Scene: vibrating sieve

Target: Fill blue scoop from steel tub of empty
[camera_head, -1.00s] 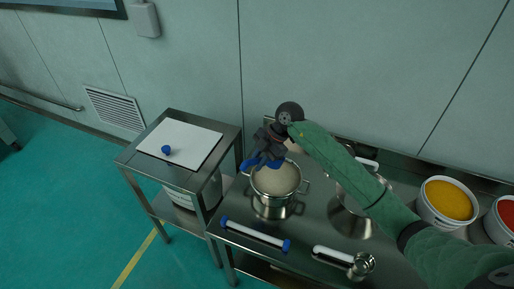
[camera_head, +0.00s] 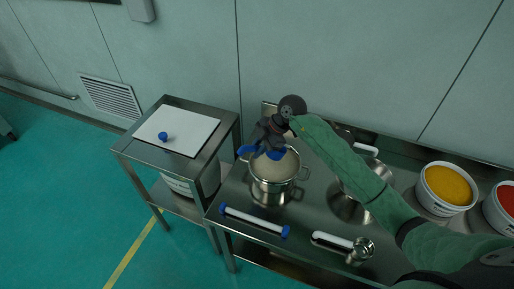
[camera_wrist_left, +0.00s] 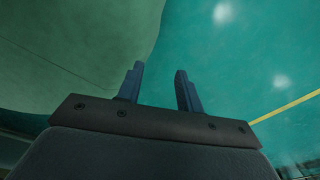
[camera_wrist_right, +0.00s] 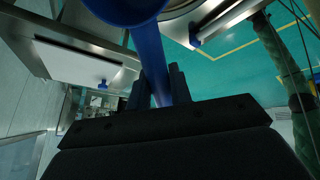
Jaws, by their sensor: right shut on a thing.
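The steel tub (camera_head: 273,184) stands on the steel table and holds a pale beige powder (camera_head: 283,167). My right gripper (camera_head: 268,143) is above the tub's back left rim. It is shut on the handle of the blue scoop (camera_head: 249,151), which also shows in the right wrist view (camera_wrist_right: 150,50). The scoop's bowl is over the tub's rim area; whether it touches the powder or holds any I cannot tell. My left gripper (camera_wrist_left: 160,85) shows only in the left wrist view, open and empty, away from the table.
A blue-ended white bar (camera_head: 254,220) and a steel ladle with a white handle (camera_head: 335,240) lie at the table's front. A steel bowl (camera_head: 350,207) sits right of the tub. Tubs of yellow (camera_head: 447,186) and red powder (camera_head: 508,198) stand further right. A side table (camera_head: 207,150) stands left.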

